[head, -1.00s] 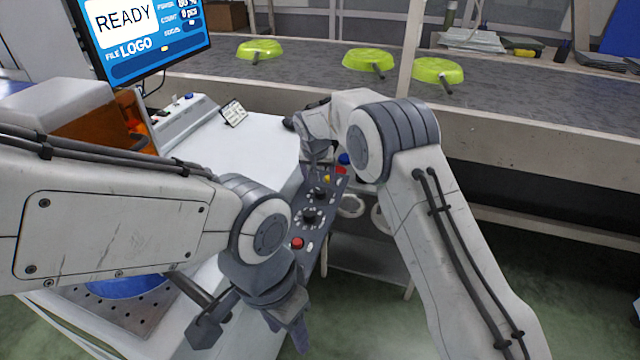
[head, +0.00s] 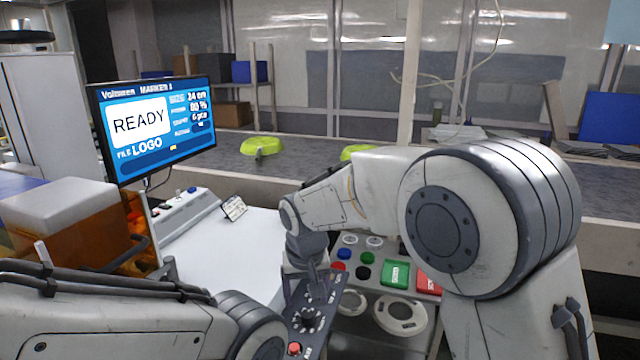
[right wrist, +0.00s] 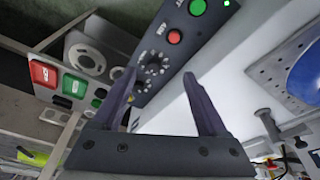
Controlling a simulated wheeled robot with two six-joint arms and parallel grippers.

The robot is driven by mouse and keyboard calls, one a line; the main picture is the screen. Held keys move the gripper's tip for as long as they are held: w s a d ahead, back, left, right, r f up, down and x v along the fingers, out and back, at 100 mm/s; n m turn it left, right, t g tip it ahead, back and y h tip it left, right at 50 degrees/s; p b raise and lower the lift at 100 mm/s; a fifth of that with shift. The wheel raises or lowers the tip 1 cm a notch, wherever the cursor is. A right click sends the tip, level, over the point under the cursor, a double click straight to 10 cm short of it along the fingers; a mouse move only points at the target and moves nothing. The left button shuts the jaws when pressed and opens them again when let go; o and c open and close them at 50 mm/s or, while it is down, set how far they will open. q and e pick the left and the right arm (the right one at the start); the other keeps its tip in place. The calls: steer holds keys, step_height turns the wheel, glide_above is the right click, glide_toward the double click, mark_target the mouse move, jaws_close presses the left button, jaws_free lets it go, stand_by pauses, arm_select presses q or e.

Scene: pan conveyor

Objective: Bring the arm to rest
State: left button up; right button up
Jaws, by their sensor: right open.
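My right gripper (right wrist: 165,105) is open and empty in the right wrist view, its two dark fingers spread apart. In the head view the right gripper (head: 308,290) points down over the grey control panel (head: 305,322) with its dials and red button. The panel also shows beyond the fingers in the right wrist view (right wrist: 165,50). I cannot tell how far above the panel the fingers are. My left arm enters the head view at the lower left; its gripper is out of the picture.
Green pans (head: 260,146) sit on the conveyor (head: 300,148) behind. A monitor (head: 155,125) reading READY stands at the left. A white table (head: 222,245) lies beside the control panel. Green and red buttons (head: 396,275) and white rings are right of my right gripper.

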steer(key=s+d+n+g, duration=0.1)
steer(key=s+d+n, duration=0.25)
steer(key=s, duration=1.05)
steer(key=s+d+n+g, duration=0.2)
steer(key=s+d, duration=0.2)
steer(key=s, duration=1.1)
step_height(320, 180, up, 14)
steer(key=p, duration=1.4)
steer(key=shift+w+y+p, duration=0.25)
steer(key=shift+y+p, duration=0.05)
steer(key=shift+y, duration=0.1)
